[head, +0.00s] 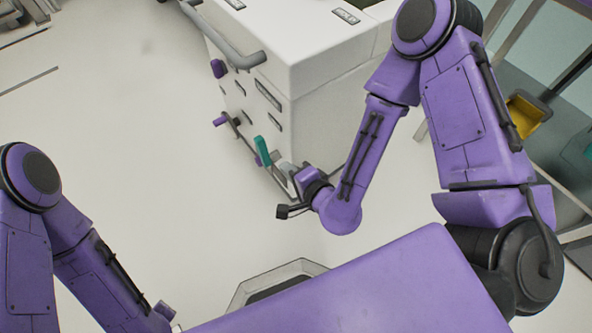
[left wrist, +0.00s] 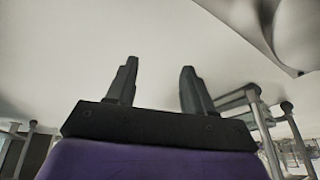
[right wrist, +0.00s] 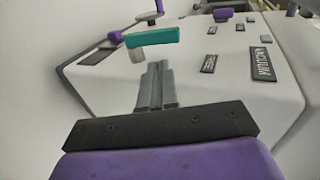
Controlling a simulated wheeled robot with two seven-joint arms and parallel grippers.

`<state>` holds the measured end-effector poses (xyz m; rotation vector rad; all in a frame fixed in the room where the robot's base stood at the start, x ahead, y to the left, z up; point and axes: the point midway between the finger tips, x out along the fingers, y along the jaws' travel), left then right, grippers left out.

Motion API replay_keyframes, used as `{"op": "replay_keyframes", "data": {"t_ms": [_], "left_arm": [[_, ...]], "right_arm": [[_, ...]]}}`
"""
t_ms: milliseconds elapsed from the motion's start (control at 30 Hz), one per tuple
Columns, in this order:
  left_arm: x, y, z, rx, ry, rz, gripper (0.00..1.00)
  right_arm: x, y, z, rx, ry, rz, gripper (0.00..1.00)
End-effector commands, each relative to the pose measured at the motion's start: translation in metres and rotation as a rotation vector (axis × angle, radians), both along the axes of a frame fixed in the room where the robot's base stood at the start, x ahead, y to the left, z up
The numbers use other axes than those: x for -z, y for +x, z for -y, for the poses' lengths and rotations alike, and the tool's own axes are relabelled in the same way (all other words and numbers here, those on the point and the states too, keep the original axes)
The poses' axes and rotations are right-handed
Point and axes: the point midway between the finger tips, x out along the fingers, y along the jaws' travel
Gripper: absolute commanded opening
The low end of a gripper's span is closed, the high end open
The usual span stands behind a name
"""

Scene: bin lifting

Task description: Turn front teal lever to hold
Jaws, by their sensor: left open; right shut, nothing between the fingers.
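The teal lever (head: 263,150) sticks out from the front of a white machine (head: 325,80), low near its lower right corner. In the right wrist view the teal lever (right wrist: 152,37) lies nearly level, just beyond my fingertips. My right gripper (right wrist: 157,66) is shut and empty, with a small gap seeming to part it from the lever. In the head view my right gripper (head: 284,167) is beside the lever's lower end, partly hidden by its wrist. My left gripper (left wrist: 159,65) is open and empty, pointing over bare floor.
Purple knobs (head: 218,68) and a second purple handle (head: 221,121) sit on the same machine face. A grey bar handle (head: 232,50) juts out above. Dark labels, one reading VACUUM (right wrist: 262,63), mark the panel. Pale floor (head: 110,120) left of the machine is clear.

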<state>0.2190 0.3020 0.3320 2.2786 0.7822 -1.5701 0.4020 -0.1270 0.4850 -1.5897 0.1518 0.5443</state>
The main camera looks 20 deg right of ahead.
Motion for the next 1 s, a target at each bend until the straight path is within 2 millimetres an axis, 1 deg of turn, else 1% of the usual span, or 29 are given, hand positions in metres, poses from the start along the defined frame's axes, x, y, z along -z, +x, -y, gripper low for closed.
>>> {"op": "replay_keyframes", "data": {"t_ms": [33, 67, 133, 300, 500, 533, 567, 600, 633, 667, 700, 767, 800, 900, 1000], "left_arm": [[-0.005, 0.0, 0.0, 0.0, 0.0, 0.0, 0.52], [-0.015, 0.0, 0.0, 0.0, 0.0, 0.0, 0.52], [-0.022, 0.0, 0.0, 0.0, 0.0, 0.0, 0.52], [-0.024, 0.0, 0.0, 0.0, 0.0, 0.0, 0.52], [-0.023, 0.0, 0.0, 0.0, 0.0, 0.0, 0.52], [-0.023, 0.0, 0.0, 0.0, 0.0, 0.0, 0.46], [-0.023, 0.0, 0.0, 0.0, 0.0, 0.0, 0.36], [-0.023, 0.0, 0.0, 0.0, 0.0, 0.0, 0.23], [-0.023, 0.0, 0.0, 0.0, 0.0, 0.0, 0.13], [-0.023, 0.0, 0.0, 0.0, 0.0, 0.0, 0.03], [-0.023, 0.0, 0.0, 0.0, 0.0, 0.0, 0.0], [-0.023, 0.0, 0.0, 0.0, 0.0, 0.0, 0.0], [-0.023, 0.0, 0.0, 0.0, 0.0, 0.0, 0.0], [-0.023, 0.0, 0.0, 0.0, 0.0, 0.0, 0.0], [-0.023, 0.0, 0.0, 0.0, 0.0, 0.0, 0.0]], "right_arm": [[-0.007, -0.008, 0.002, 0.0, 0.0, -0.002, 0.0], [-0.013, -0.012, 0.003, 0.0, -0.003, -0.003, 0.0], [-0.016, -0.019, 0.005, -0.001, -0.002, -0.002, 0.0], [-0.016, -0.025, 0.007, 0.002, -0.001, -0.001, 0.0], [-0.015, -0.025, 0.007, 0.0, 0.0, 0.0, 0.0], [-0.015, -0.025, 0.007, 0.0, -0.001, 0.0, 0.0], [-0.013, -0.026, 0.007, -0.001, -0.008, -0.004, 0.0], [-0.007, -0.029, 0.011, -0.011, -0.043, -0.023, 0.0], [0.003, -0.034, 0.016, -0.024, -0.094, -0.05, 0.0], [0.016, -0.041, 0.023, -0.044, -0.164, -0.089, 0.0], [0.037, -0.055, 0.038, -0.081, -0.284, -0.16, 0.0], [0.071, -0.082, 0.067, -0.153, -0.484, -0.294, 0.0], [0.089, -0.102, 0.088, -0.205, -0.607, -0.389, 0.0], [0.118, -0.147, 0.136, -0.321, -0.84, -0.602, 0.0], [0.128, -0.175, 0.167, -0.393, -0.96, -0.741, 0.0]]}}
